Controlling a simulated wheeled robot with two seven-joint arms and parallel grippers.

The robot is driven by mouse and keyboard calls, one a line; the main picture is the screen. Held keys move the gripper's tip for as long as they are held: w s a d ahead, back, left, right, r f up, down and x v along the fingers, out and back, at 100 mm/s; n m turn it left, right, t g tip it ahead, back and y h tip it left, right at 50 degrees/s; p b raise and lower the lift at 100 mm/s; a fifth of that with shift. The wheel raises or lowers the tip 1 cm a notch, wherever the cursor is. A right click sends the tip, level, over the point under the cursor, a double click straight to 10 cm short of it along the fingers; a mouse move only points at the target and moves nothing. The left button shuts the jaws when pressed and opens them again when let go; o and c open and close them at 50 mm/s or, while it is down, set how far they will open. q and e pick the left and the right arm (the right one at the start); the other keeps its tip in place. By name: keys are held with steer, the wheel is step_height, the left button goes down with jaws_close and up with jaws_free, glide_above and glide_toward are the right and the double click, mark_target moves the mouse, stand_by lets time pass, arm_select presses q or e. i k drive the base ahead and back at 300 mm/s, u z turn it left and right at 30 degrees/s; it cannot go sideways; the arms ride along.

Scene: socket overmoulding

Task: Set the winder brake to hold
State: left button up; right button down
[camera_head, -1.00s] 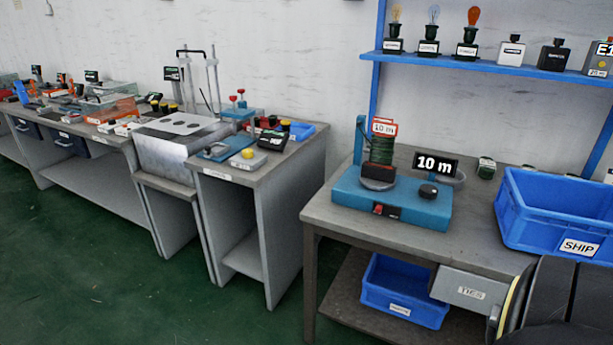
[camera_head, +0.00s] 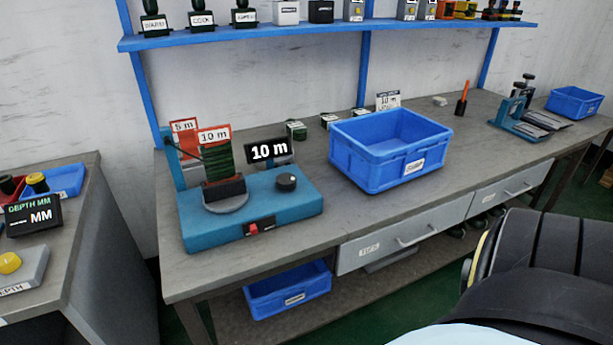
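The winder (camera_head: 250,206) is a teal box at the left end of the grey workbench. A dark green coil (camera_head: 218,164) with a red "10 m" tag stands upright on its round turntable. A black display (camera_head: 268,150) behind it reads "10 m". A black knob (camera_head: 288,182) sits on its top right. A small red switch (camera_head: 255,228) in a black plate is on its front face. No part is labelled as the brake, and its setting cannot be read. A dark arm link of mine fills the lower right; neither gripper is in view.
A blue bin (camera_head: 385,155) stands right of the winder on the bench (camera_head: 330,215). Drawers are under the bench top, and another blue bin (camera_head: 290,292) is on the lower shelf. A blue shelf (camera_head: 330,36) runs above. A separate bench (camera_head: 75,225) stands left across a gap.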

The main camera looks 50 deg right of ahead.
mark_target(252, 227)
steer(key=z, duration=0.45)
steer(key=i, duration=0.45)
steer(key=z, duration=0.4)
